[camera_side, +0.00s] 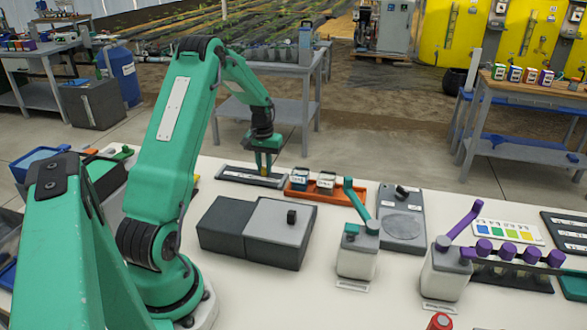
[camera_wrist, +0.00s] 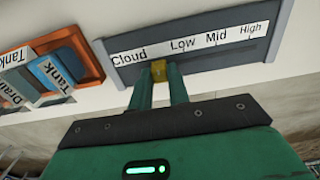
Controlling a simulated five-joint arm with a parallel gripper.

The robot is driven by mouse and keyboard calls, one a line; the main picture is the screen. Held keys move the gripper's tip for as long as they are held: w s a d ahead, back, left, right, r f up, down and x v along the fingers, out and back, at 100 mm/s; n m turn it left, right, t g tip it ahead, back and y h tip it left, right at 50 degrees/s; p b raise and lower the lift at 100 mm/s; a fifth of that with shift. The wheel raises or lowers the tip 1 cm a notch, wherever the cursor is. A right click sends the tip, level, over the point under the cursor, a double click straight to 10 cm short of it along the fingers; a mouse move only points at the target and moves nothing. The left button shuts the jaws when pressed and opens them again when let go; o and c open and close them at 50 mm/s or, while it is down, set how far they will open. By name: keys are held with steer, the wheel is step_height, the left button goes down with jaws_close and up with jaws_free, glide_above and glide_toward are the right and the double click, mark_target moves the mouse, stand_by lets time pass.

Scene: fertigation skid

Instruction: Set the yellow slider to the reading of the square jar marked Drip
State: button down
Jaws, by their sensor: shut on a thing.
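My gripper (camera_wrist: 160,78) is shut on the yellow slider (camera_wrist: 159,70) of a dark grey slider panel (camera_wrist: 119,75). The panel's white scale strip reads Cloud, Low, Mid and High from left to right. The slider is below the strip, between Cloud and Low. In the side view my gripper (camera_side: 264,168) reaches down to the panel at the back of the table. Two white square jars with grey lids stand nearer the front, one with a teal lever (camera_side: 356,262) and one with a purple lever (camera_side: 444,274). Their labels are too small to read, so I cannot tell which is marked Drip.
An orange tray (camera_wrist: 88,50) beside the panel holds small containers labelled Tank and Drain. A dark grey box (camera_side: 222,224) with a lighter grey lidded part (camera_side: 278,218) stands in front. A grey plate with a round disc (camera_side: 402,226) and a colour chart (camera_side: 507,232) lie to the right.

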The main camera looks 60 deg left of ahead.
mark_target(255, 173)
steer(key=shift+s+a, duration=1.2)
steer(key=shift+a, duration=0.05)
steer(key=c, duration=1.3)
jaws_free()
steer(key=shift+r, duration=0.1)
step_height(255, 173, up, 8)
steer(key=shift+f, duration=0.15)
steer(key=shift+d, duration=0.1)
